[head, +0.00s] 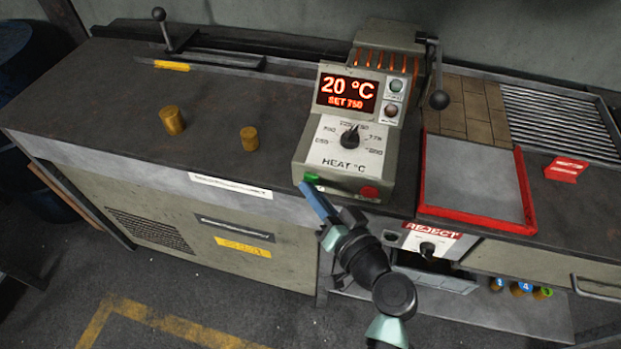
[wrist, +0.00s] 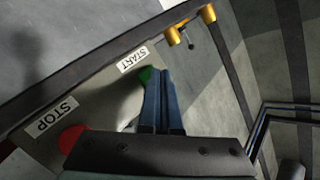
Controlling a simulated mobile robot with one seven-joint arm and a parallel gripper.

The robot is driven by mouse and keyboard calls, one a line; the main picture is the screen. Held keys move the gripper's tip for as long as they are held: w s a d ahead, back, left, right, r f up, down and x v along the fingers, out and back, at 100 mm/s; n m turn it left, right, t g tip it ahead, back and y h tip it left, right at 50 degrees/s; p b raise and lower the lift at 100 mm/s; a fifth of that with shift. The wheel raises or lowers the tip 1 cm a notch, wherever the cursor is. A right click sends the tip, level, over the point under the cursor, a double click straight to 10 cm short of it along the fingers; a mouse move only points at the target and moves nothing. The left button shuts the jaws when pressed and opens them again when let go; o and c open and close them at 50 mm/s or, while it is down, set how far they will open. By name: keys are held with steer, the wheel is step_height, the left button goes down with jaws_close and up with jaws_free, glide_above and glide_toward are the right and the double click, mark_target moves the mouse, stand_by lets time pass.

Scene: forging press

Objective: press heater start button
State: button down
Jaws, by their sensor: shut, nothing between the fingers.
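The heater (head: 345,135) is a grey-green box with a red display reading 20 °C and SET 750 and a black heat dial (head: 350,136). The green start button (head: 312,178) is at the lower left of its front, and it also shows in the wrist view (wrist: 146,75) beside the START label (wrist: 133,59). The red stop button (head: 369,192) is at the lower right. My gripper (head: 308,187) is shut and empty, with its blue fingertips (wrist: 162,74) right at the green button. The fingers partly cover the button; I cannot tell whether they touch it.
Two brass cylinders (head: 172,120) (head: 250,138) stand on the bench left of the heater. A red-rimmed reject tray (head: 424,180) lies to its right, with a slatted rack (head: 560,122) beyond. A lever with a black ball (head: 439,99) stands at the heater's right side.

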steer(key=shift+w+d, duration=0.1)
steer(key=shift+w, duration=0.15)
stand_by(0.3)
steer(key=shift+s, duration=0.1)
steer(key=shift+s+a, duration=0.25)
steer(key=shift+s, duration=0.5)
steer(key=s, duration=0.1)
steer(key=s+a, duration=0.1)
steer(key=s, duration=0.2)
steer(key=shift+s+a, duration=0.25)
steer(key=shift+s, duration=0.1)
stand_by(0.7)
